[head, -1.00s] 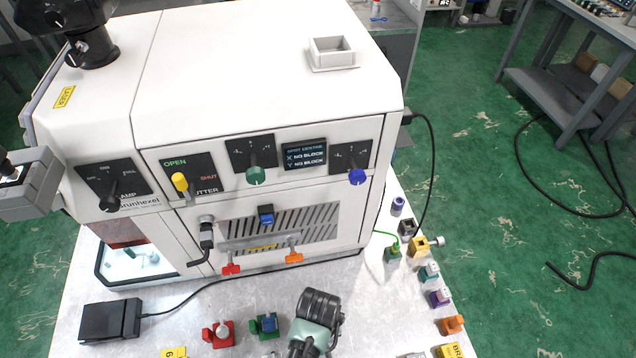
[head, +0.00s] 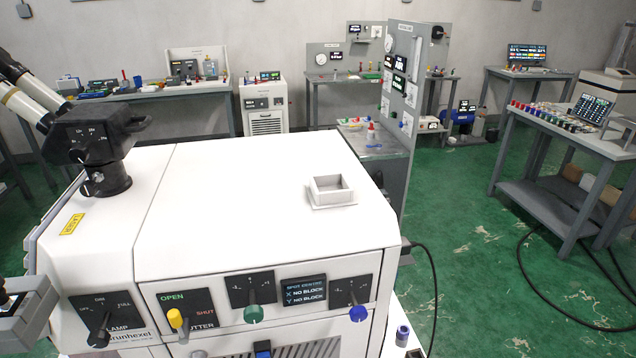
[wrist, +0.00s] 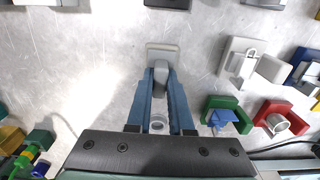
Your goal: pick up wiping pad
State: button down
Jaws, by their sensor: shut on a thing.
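In the wrist view my gripper (wrist: 160,78) has two blue fingers closed on the grey grip of a small piece with a pale flat plate, which I take to be the wiping pad (wrist: 163,50). The plate shows just beyond the fingertips, over the metal bench top. I cannot tell whether it touches the bench or is slightly above it. The fingers hide part of the grip. Neither the gripper nor the pad shows in the head view now.
In the wrist view a grey holder (wrist: 233,62), a green holder with a blue piece (wrist: 228,115) and a red holder (wrist: 280,120) stand to the right. Green and yellow parts (wrist: 25,152) lie lower left. The head view shows a white laser machine (head: 250,185).

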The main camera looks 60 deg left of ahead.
jog(key=shift+r, duration=0.1)
dwell(0.3)
notch_tip(320, 180, up, 10)
jog(key=shift+f, duration=0.1)
dwell(0.5)
jog(key=c, duration=1.4)
grip_release()
jog(key=shift+c, duration=0.2)
grip_shut()
jog(key=shift+s, duration=0.1)
